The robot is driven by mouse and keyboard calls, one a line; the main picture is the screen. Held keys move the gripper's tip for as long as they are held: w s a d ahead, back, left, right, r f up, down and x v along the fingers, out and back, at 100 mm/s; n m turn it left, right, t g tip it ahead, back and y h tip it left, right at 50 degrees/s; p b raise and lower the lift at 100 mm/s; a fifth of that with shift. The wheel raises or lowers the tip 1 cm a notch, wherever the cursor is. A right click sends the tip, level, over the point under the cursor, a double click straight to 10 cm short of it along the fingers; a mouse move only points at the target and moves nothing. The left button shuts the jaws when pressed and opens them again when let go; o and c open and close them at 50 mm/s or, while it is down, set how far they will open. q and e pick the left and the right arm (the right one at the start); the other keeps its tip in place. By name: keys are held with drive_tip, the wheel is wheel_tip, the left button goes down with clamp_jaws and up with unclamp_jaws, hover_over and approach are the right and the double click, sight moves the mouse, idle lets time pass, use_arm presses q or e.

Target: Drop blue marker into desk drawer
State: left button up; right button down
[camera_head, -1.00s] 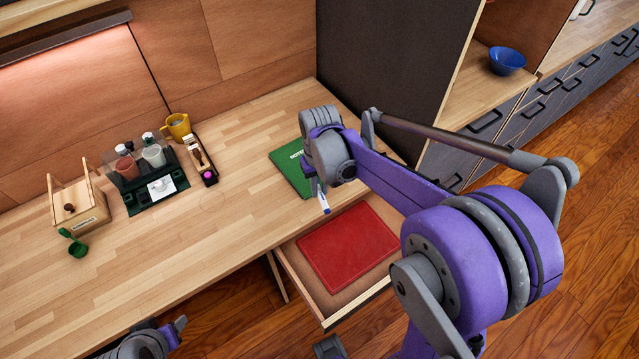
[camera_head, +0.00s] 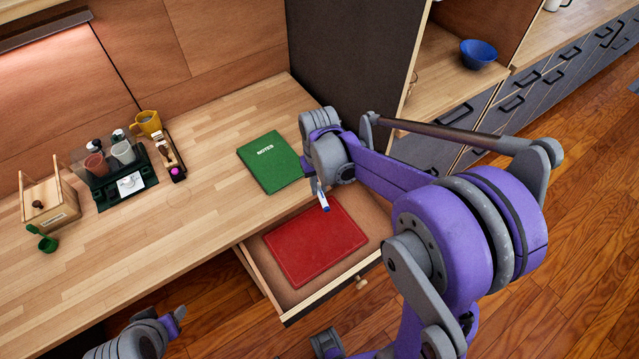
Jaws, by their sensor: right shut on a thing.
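The blue marker (camera_head: 324,203), white with a blue end, hangs tilted below my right gripper (camera_head: 319,188). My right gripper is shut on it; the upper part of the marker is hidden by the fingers. In the picture the marker overlaps the back edge of the red folder in the open desk drawer (camera_head: 345,274); its height above the drawer is hard to tell. My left gripper (camera_head: 178,318) is at the bottom left, in front of the desk, away from the drawer; its jaw state is unclear.
A red folder (camera_head: 315,246) lies in the drawer. A green notebook (camera_head: 270,162) lies on the desk (camera_head: 120,255) behind the drawer. A wooden box (camera_head: 50,203), green scoop (camera_head: 44,242), dark caddy (camera_head: 118,182) and yellow mug (camera_head: 148,122) stand at the left. The front desktop is clear.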

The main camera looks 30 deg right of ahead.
sight(319, 190)
wheel_tip(319, 190, down, 5)
drive_tip(key=b, duration=0.3)
drive_tip(key=shift+f, duration=0.2)
drive_tip(key=c, duration=0.7)
unclamp_jaws()
drive_tip(key=shift+c, duration=0.2)
wheel_tip(319, 190, up, 11)
drive_tip(key=shift+f+p, duration=0.1)
drive_tip(key=shift+p, duration=0.4)
drive_tip(key=s+a+r+n+t+p, duration=0.1)
drive_tip(key=s+a+t, duration=0.4)
drive_tip(key=s, duration=0.9)
drive_tip(key=shift+s+a+n+p, duration=0.3)
drive_tip(key=shift+a+n+p, duration=0.2)
drive_tip(key=shift+a+p, duration=0.5)
